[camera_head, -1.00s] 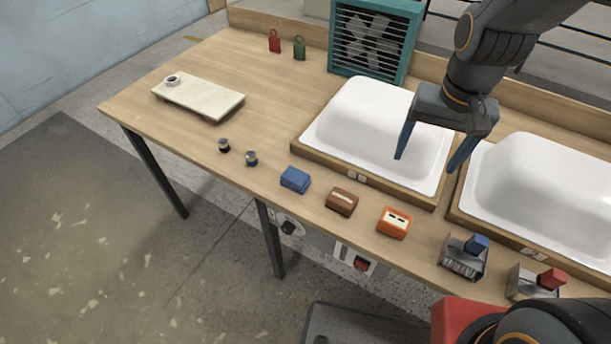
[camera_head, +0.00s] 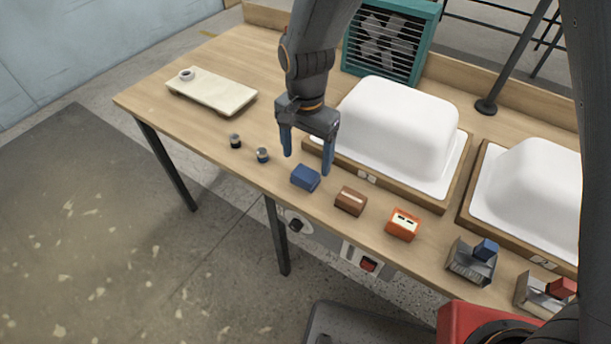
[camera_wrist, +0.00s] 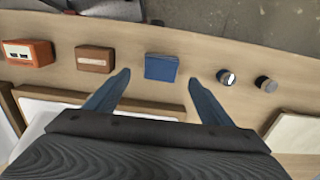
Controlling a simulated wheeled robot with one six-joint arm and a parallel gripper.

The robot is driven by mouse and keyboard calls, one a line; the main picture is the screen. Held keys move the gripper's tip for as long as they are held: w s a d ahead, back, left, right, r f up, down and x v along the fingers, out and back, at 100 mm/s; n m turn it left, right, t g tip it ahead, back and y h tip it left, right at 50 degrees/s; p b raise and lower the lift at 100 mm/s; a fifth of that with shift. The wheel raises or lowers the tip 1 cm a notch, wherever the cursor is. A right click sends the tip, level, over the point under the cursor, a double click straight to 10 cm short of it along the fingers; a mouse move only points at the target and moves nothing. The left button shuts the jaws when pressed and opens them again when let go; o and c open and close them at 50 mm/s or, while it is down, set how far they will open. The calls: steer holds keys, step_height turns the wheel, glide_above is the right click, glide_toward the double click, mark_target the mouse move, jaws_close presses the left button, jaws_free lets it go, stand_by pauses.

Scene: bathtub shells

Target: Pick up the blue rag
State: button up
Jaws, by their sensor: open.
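The blue rag (camera_head: 305,178) is a small folded block lying on the wooden table near its front edge. It also shows in the wrist view (camera_wrist: 161,67), beyond my fingertips and roughly between their lines. My gripper (camera_head: 307,164) is open and empty, fingers pointing down, above the table at the rag. In the wrist view my gripper's two blue fingers (camera_wrist: 159,79) are spread wide. The rag looks apart from both fingers. Nothing hides it in either view.
Right of the rag in the head view are a brown block (camera_head: 351,201) and an orange block (camera_head: 403,224). Two small dark cylinders (camera_head: 262,155) stand to its left. A white tub shell (camera_head: 400,130) sits behind. A pale board (camera_head: 212,91) lies far left.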

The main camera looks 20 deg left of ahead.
mark_target(305, 173)
steer(key=shift+s+a+f+p, duration=0.1)
steer(key=shift+f+p, duration=0.8)
steer(key=shift+f, duration=1.5)
steer(key=c, duration=1.1)
